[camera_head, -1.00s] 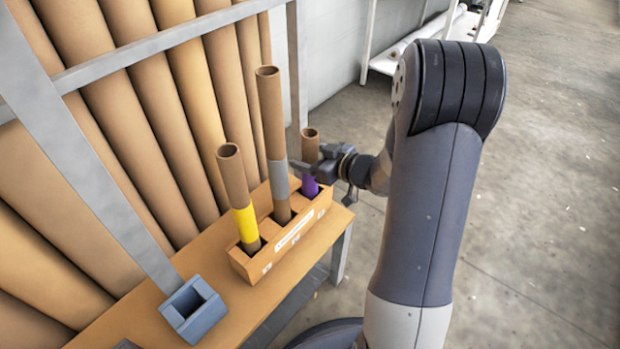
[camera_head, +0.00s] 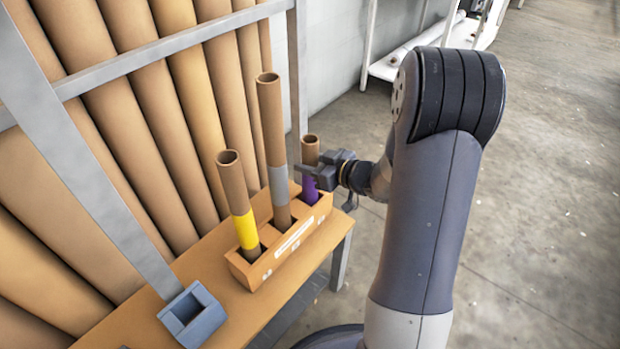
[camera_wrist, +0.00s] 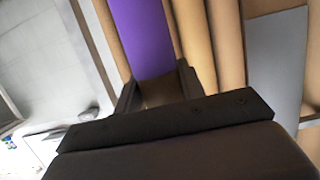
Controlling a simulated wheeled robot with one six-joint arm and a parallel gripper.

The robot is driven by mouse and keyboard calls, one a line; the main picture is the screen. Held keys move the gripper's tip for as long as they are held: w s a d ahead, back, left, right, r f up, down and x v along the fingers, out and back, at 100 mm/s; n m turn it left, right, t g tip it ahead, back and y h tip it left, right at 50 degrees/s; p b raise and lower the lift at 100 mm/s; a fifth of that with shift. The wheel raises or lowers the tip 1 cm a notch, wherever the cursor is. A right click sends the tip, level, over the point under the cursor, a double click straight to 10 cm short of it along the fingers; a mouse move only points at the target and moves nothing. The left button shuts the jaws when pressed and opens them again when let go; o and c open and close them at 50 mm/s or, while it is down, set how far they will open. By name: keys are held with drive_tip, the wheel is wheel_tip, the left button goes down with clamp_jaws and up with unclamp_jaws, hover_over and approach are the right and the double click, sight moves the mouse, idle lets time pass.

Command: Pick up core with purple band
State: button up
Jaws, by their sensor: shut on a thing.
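The core with the purple band (camera_head: 309,189) stands upright in the right compartment of the wooden rack (camera_head: 253,273). Its brown upper end shows above my gripper, and the purple band shows just below and beside the fingers. My gripper (camera_head: 314,172) is shut on this core from the right side. In the wrist view the purple band (camera_wrist: 141,36) runs up from between the fingers. The core's lower end is hidden inside the rack. The core with a yellow band (camera_head: 245,229) is in the left compartment, and the taller core with a grey band (camera_head: 278,186) is in the middle one.
The rack stands on a wooden table (camera_head: 235,312). A blue-grey square holder (camera_head: 192,314) sits at the table's left. Large brown rolls (camera_head: 140,150) lean behind a metal frame (camera_head: 160,40). Open concrete floor (camera_head: 545,200) lies to the right.

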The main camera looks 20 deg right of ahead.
wheel_tip(320, 180, up, 18)
drive_tip(key=p, duration=0.8)
drive_tip(key=shift+a, duration=0.1)
